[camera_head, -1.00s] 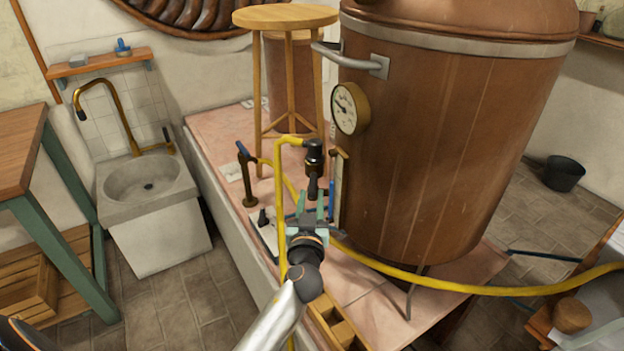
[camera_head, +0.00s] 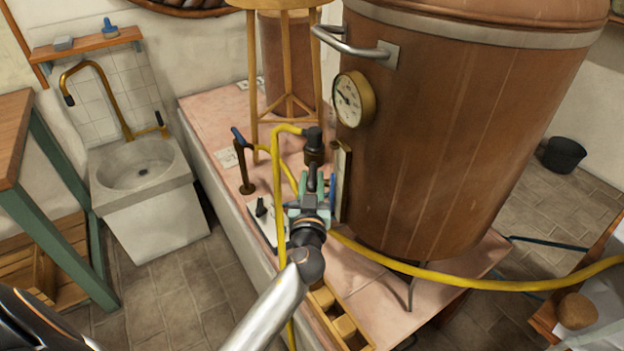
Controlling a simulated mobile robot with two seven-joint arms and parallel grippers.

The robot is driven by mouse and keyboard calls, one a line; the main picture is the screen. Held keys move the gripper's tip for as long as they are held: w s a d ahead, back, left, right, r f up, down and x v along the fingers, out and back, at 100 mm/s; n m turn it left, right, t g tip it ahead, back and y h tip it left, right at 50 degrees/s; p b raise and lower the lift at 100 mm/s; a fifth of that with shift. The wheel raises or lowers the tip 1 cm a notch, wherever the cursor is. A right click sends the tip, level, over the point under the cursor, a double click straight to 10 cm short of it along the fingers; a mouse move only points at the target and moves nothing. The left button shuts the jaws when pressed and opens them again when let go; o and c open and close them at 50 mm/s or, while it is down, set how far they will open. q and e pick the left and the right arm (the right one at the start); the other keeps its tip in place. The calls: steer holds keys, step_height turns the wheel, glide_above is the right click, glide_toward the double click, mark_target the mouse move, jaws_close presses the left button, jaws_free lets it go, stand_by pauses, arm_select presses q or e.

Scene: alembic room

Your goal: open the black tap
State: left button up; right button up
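The black tap (camera_head: 313,146) stands on the pink tiled ledge in front of the copper vessel, with a yellow hose at its top. Its black lever (camera_head: 312,175) points down towards my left gripper. My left gripper (camera_head: 316,187) is at the lever, its teal fingers apart to either side of it. The gripper appears open; the wrist hides part of the fingers and whether they touch the lever. My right gripper is out of view.
The copper vessel (camera_head: 450,140) with a dial gauge (camera_head: 353,98) stands close on the right. A blue-handled tap (camera_head: 243,165) and a wooden stool (camera_head: 284,70) are nearby. The yellow hose (camera_head: 470,282) crosses the ledge. A small black lever (camera_head: 261,207) stands left of my wrist.

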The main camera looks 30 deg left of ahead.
arm_select(q)
jaws_close()
